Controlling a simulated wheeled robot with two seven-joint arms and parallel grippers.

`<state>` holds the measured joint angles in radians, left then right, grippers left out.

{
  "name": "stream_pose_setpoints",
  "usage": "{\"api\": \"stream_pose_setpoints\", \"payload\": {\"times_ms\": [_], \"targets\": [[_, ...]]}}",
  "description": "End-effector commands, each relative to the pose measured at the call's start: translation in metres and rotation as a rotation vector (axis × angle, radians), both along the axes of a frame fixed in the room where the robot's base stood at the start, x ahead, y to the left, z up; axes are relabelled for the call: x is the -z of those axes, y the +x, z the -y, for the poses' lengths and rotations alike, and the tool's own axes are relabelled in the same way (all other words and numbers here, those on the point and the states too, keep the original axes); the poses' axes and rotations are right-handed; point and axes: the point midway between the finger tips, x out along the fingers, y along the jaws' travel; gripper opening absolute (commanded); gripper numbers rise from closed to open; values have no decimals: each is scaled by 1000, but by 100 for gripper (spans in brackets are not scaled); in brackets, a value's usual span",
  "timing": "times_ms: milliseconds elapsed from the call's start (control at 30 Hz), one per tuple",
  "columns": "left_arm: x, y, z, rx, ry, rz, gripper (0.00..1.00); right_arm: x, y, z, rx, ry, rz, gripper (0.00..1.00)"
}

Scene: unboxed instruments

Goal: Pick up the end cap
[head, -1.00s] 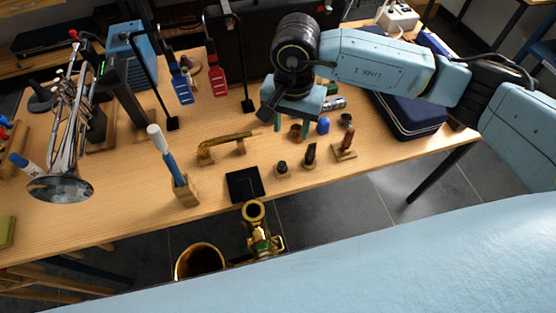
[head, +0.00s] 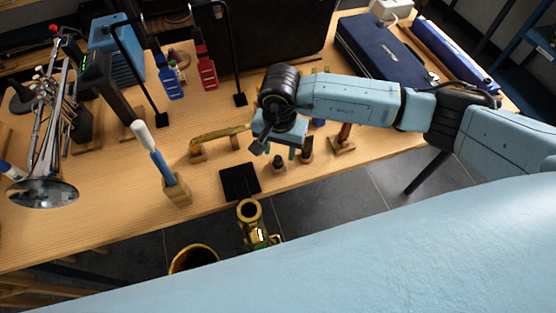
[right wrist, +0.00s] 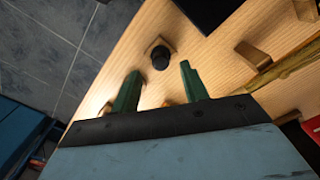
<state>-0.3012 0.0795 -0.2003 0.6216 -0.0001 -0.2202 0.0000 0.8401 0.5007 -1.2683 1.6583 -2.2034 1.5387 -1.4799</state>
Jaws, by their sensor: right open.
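A small black cap that looks like the end cap (head: 278,161) stands on a small wooden block near the table's front edge. In the right wrist view the same cap (right wrist: 160,56) shows just beyond the fingertips, roughly midway between them. My right gripper (head: 280,150) is above and just behind the cap, pointing down. In the right wrist view its two green fingers (right wrist: 160,72) are apart, with nothing held between them. My left gripper is not in view.
A dark upright piece on a stand (head: 306,150) and a brown piece on a block (head: 342,140) stand to the right. A black square pad (head: 240,181) and a brass curved tube (head: 220,134) lie left. A brass instrument (head: 250,214) stands below the front edge.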

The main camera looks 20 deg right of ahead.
Motion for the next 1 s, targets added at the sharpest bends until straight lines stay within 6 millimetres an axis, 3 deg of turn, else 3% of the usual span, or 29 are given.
{"api": "stream_pose_setpoints", "payload": {"times_ms": [200, 467, 800, 1000], "targets": [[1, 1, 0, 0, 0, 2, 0, 29, -2, -4, 2, 1, -2, 45], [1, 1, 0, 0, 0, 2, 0, 32, -2, -4, 0, 0, 0, 45], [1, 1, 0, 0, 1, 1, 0, 31, -2, -4, 1, 0, 0, 3], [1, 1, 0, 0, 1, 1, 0, 31, -2, -4, 1, 0, 0, 1]]}}
